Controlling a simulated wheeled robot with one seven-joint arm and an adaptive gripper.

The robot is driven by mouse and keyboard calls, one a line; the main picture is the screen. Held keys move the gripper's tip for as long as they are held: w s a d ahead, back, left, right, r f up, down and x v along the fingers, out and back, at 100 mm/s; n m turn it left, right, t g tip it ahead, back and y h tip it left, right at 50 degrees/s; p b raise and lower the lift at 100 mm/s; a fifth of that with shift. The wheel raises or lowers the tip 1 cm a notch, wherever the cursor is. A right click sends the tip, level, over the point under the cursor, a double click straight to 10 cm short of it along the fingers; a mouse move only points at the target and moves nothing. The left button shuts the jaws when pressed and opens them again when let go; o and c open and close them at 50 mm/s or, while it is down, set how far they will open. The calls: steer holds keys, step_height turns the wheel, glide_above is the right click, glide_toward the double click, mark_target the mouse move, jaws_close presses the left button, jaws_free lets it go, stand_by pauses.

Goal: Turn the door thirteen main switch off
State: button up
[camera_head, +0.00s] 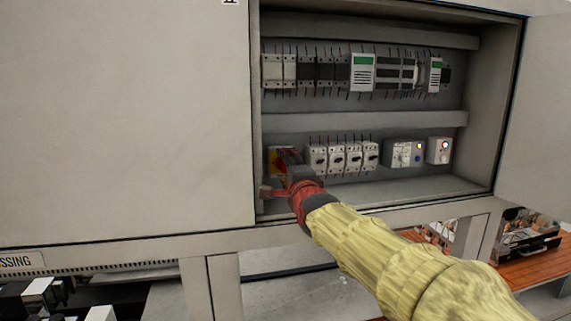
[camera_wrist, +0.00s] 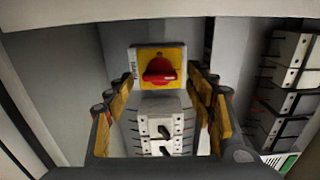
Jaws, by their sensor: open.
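The main switch is a red rotary knob on a yellow plate (camera_wrist: 160,68) with a grey surround. In the wrist view it lies straight ahead, between and beyond my fingers. My gripper (camera_wrist: 162,112) is open, one finger on each side, with nothing between them. I cannot tell whether the fingers touch the knob, but they look apart from it. The door number cannot be read.
A row of white breakers (camera_head: 342,157) stands just right of the switch. Grey boxes with knobs and lamps (camera_head: 405,153) sit farther right. The upper rail holds several modules (camera_head: 320,71). A closed door panel (camera_head: 120,120) borders the left, and an open door (camera_head: 537,125) the right.

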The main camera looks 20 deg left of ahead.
steer(key=shift+w+a, duration=0.2)
steer(key=shift+w, duration=0.2)
steer(key=c, duration=1.1)
steer(key=shift+c, duration=0.3)
